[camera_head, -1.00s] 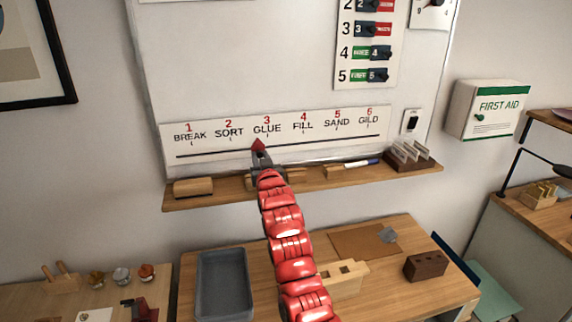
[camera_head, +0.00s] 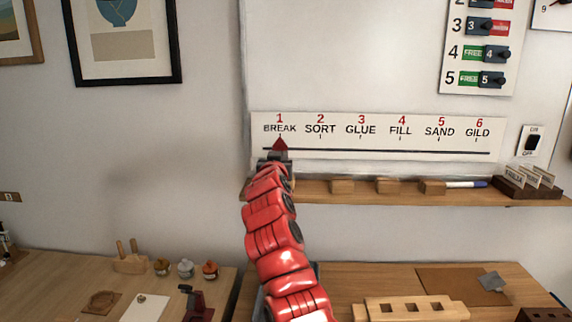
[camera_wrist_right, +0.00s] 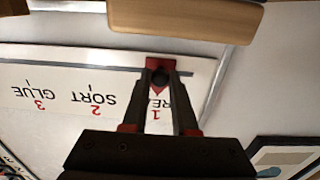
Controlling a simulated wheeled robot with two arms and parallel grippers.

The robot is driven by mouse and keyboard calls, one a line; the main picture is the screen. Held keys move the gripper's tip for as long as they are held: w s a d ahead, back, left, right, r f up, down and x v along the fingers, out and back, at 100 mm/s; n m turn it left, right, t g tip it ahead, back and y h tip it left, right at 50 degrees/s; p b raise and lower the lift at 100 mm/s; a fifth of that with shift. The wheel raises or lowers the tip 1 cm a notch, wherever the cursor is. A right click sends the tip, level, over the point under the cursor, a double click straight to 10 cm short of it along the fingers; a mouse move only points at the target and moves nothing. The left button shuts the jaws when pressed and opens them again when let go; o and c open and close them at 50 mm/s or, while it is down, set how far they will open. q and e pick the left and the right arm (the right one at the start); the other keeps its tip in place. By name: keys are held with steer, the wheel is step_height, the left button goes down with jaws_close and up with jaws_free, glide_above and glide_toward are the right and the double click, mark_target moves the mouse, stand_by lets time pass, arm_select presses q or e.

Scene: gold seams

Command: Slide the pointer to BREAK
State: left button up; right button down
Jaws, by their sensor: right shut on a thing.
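The red pointer (camera_head: 279,145) sits on the dark slot line of the white label strip (camera_head: 385,121), directly below the word BREAK and the number 1. My right gripper (camera_head: 277,157) is shut on the pointer from below. The right wrist view also shows the red pointer (camera_wrist_right: 160,61) between the two dark fingers (camera_wrist_right: 160,78), with the lettering upside down and BREAK partly covered by a finger. SORT, GLUE, FILL, SAND and GILD run to the right along the strip in the head view. My left gripper is not in view.
A wooden ledge (camera_head: 390,198) with wooden blocks and a marker (camera_head: 467,184) runs just under the strip. A card holder (camera_head: 526,185) stands at its right end. Worktables lie below, with small jars (camera_head: 186,268) at left. The slot right of the pointer is clear.

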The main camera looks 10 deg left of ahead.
steer(key=shift+a, duration=0.2)
steer(key=c, duration=0.9)
jaws_free()
steer(key=shift+f, duration=0.1)
steer(key=shift+c, duration=0.2)
steer(key=shift+o, duration=1.2)
steer(key=shift+a, duration=0.15)
steer(key=shift+s, duration=0.5)
steer(key=s+b, duration=0.2)
steer(key=s, duration=1.4)
steer(key=shift+s+d+b, duration=0.25)
steer(key=shift+d+b, duration=0.15)
